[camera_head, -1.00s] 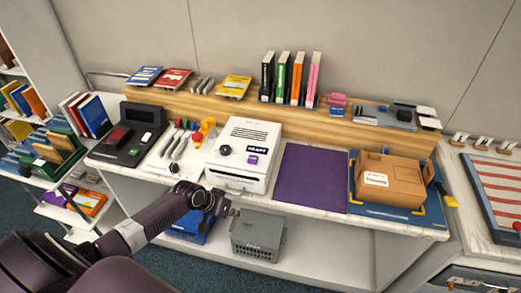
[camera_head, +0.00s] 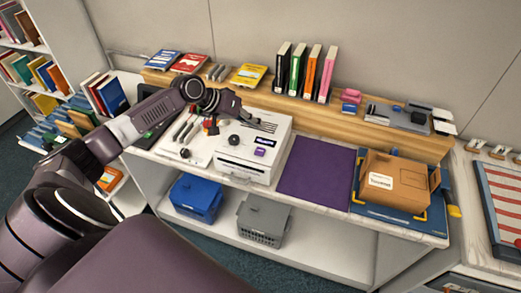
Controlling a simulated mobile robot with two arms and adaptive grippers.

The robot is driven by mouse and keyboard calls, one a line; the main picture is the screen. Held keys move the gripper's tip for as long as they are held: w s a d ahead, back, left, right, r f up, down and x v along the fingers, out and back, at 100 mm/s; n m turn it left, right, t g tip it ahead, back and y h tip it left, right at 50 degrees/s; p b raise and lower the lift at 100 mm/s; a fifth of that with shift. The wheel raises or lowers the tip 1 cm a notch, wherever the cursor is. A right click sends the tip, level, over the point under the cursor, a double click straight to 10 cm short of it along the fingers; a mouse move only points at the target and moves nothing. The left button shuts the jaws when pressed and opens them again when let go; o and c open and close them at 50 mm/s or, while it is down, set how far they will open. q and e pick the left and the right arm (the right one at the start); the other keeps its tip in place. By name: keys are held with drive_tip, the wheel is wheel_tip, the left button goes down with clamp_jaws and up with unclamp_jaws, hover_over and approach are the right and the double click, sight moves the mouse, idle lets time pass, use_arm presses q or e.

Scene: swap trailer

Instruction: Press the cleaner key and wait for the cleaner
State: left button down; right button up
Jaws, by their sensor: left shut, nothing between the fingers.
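The white cleaner machine (camera_head: 228,160) stands on the counter, with a black knob and a slot in its front. A small purple key (camera_head: 260,152) sits on its sloping face, below a dark label with white lettering (camera_head: 265,141). My left gripper (camera_head: 274,127) reaches in from the left over the top of the machine. Its fingers are shut and empty, and they sit above and behind the key, apart from it. My left arm hides part of the machine's top and the tools beside it. My right gripper is not in view.
A purple mat (camera_head: 315,170) lies bare to the right of the machine. Beyond it a cardboard box (camera_head: 395,183) rests on a blue tray. Upright books (camera_head: 305,72) stand on the wooden ledge behind. A blue crate (camera_head: 195,197) and a grey crate (camera_head: 262,222) sit below.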

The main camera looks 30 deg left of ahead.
use_arm(q)
drive_tip(key=shift+w+d, duration=0.1)
drive_tip(key=shift+f, duration=0.2)
drive_tip(key=b, duration=0.7)
hover_over(258, 151)
wheel_tip(258, 151, down, 7)
drive_tip(key=shift+f, duration=0.8)
idle(0.5)
drive_tip(key=shift+f, duration=0.35)
